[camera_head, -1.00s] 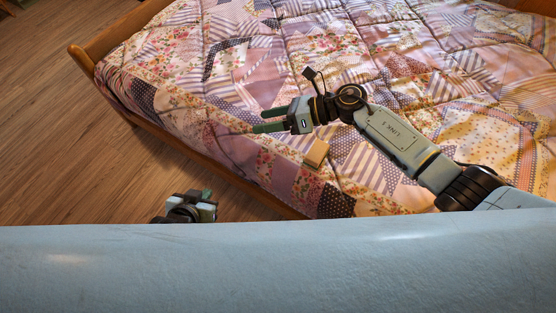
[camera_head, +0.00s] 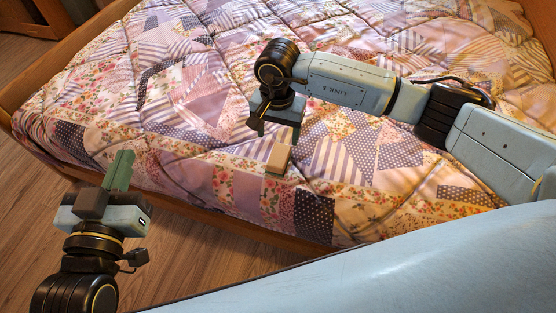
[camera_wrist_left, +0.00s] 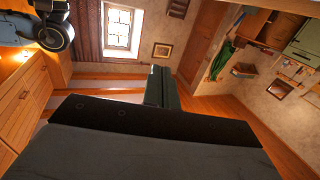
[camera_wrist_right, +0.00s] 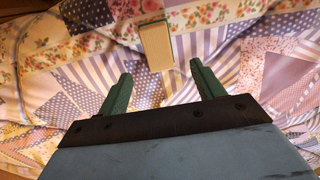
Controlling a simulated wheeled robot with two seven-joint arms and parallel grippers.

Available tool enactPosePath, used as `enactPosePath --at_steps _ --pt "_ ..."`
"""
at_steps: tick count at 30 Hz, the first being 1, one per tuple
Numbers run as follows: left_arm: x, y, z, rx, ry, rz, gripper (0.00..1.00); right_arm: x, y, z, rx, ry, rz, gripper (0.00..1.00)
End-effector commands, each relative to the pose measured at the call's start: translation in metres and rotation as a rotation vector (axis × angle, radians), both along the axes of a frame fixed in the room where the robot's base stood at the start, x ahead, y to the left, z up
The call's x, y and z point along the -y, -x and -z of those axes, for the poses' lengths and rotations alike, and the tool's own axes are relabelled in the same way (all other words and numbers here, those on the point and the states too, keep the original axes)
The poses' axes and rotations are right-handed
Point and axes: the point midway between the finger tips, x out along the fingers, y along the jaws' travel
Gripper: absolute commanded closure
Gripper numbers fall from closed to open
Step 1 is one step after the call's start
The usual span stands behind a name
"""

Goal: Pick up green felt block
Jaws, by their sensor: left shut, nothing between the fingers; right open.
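The block (camera_head: 279,158) lies on the quilt near the bed's front edge, with a tan top and a thin green layer along its lower edge. It also shows in the right wrist view (camera_wrist_right: 156,47), just beyond the fingertips. My right gripper (camera_head: 275,130) points down above the quilt, close behind the block.
The patchwork quilt (camera_head: 190,110) covers the bed and is slightly puffy. The wooden bed rail (camera_head: 240,228) runs along its near side. Wooden floor (camera_head: 190,265) lies in front. The quilt around the block is otherwise clear.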

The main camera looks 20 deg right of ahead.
Motion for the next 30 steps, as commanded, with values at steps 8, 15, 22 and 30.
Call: enactPosePath --at_steps 8,15,22,30 --pt "0.007 0.004 -0.041 0.252 0.078 0.018 1.00 0.000 0.001 0.031 -0.003 -0.001 0.002 0.33" --pt "0.008 0.009 -0.059 0.353 0.112 0.023 1.00 0.000 0.000 0.041 -0.002 -0.001 0.002 0.33" --pt "0.009 0.015 -0.072 0.465 0.147 0.028 1.00 0.001 0.002 0.054 -0.003 -0.002 0.003 0.33" --pt "0.005 0.031 -0.089 0.688 0.209 0.028 1.00 0.001 0.004 0.084 -0.004 -0.003 0.003 0.33"
